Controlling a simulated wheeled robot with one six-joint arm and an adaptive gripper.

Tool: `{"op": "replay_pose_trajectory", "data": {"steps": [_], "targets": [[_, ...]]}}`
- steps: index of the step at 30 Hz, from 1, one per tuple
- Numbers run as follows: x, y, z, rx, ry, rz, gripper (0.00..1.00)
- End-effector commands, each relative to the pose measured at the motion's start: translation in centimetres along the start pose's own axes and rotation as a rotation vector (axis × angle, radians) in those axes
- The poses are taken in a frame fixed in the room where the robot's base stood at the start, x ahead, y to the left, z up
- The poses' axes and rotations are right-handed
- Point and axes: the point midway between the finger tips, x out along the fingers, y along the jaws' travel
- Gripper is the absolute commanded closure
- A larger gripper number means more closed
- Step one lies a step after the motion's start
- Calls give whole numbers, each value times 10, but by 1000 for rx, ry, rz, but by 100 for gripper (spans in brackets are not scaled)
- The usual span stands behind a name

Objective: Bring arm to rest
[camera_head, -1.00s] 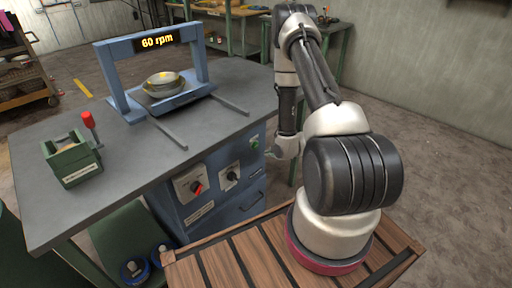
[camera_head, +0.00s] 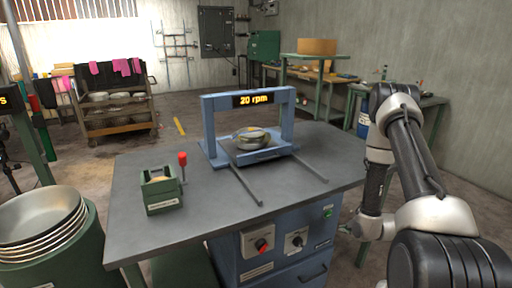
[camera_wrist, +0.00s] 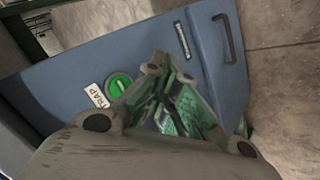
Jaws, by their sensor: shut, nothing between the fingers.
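My arm (camera_head: 411,155) stands bent at the right of the head view, beside the blue machine (camera_head: 276,250). Its upper part rises and its forearm hangs down past the bench's right edge. My gripper (camera_wrist: 160,62) is shut and empty in the wrist view. It is in front of the machine's blue front panel (camera_wrist: 75,75), with a round green button (camera_wrist: 119,85) to its left. I cannot tell whether the fingers touch the panel. In the head view the gripper end is small and unclear.
The grey bench top (camera_head: 215,205) carries a blue frame (camera_head: 205,125) reading 20 rpm, with a metal bowl (camera_head: 250,135) beneath it. A green box (camera_head: 160,190) with a red-topped lever (camera_head: 183,160) stands at left. Stacked bowls (camera_head: 40,222) sit far left. A drawer handle (camera_wrist: 225,38) juts from the panel.

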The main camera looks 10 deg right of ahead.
Motion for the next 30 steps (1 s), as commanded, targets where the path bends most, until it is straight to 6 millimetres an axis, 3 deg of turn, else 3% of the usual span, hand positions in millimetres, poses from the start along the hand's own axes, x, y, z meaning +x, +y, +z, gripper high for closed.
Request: {"op": "replay_pose_trajectory", "data": {"steps": [4, 7, 9, 11, 16, 20, 24, 30], "targets": [[-8, -46, 23, 181, -115, -177, 100], [-28, -89, 42, 328, -243, -323, 100], [-48, -103, 51, 427, -340, -399, 100], [-68, -105, 53, 504, -419, -444, 100], [-136, -84, 42, 701, -636, -512, 100], [-193, -55, 19, 833, -770, -512, 100], [-263, -24, -18, 964, -879, -483, 100], [-356, 5, -72, 1102, -934, -421, 100]]}}
